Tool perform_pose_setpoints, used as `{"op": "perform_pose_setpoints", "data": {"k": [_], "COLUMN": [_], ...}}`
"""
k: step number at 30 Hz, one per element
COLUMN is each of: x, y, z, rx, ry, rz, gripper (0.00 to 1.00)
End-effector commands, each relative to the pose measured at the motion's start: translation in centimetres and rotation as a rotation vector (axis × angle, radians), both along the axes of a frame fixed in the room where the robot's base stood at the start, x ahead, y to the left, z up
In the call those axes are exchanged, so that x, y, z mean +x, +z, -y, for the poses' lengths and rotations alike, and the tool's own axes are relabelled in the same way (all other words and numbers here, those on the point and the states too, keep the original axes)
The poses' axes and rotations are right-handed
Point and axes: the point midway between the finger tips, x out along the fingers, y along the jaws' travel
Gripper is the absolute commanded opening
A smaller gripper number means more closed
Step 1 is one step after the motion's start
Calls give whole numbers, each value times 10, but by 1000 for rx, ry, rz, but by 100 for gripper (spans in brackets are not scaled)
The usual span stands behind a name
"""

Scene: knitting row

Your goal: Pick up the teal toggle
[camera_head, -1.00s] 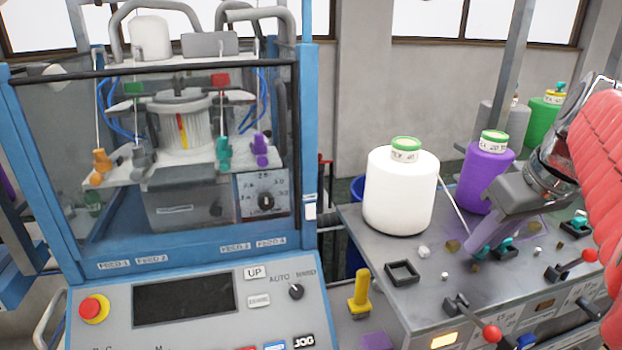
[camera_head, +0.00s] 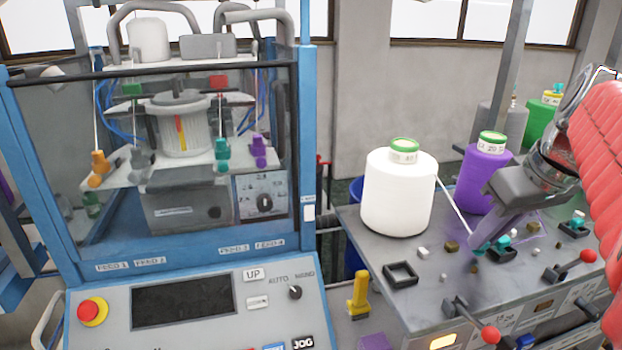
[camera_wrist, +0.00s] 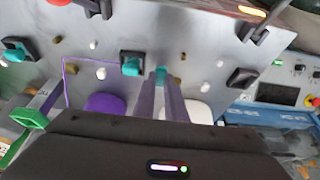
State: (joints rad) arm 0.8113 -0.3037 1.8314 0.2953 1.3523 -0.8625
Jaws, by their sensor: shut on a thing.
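My gripper (camera_head: 481,243) reaches down over the grey machine top, to the right of the white cone of yarn. Its two fingers are shut on a small teal piece, the teal toggle (camera_wrist: 160,75), which shows between the fingertips (camera_wrist: 160,86) in the wrist view. In the head view only a bit of teal shows at the tips, and I cannot tell whether it is clear of the surface. Another teal toggle (camera_wrist: 130,64) sits in a black square holder just beside the fingers. It also shows right of the fingers in the head view (camera_head: 503,243).
A white cone (camera_head: 398,195) and a purple cone (camera_head: 482,182) stand behind. An empty black frame (camera_head: 400,274), small white and brown bits and red-knobbed levers (camera_head: 487,334) lie around. A further teal toggle (camera_head: 577,218) sits at right. The blue machine (camera_head: 190,270) is left.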

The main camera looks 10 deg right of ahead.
Motion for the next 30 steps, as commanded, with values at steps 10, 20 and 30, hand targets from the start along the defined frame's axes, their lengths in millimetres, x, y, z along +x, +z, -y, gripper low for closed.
{"op": "perform_pose_setpoints", "data": {"k": [10,20,30], "x": [0,0,0], "y": [53,87,90], "z": [1,0,0], "rx": [-2,0,0], "ry": [0,-1,-1], "rz": [1,-1,0], "gripper": [0,0,0]}}
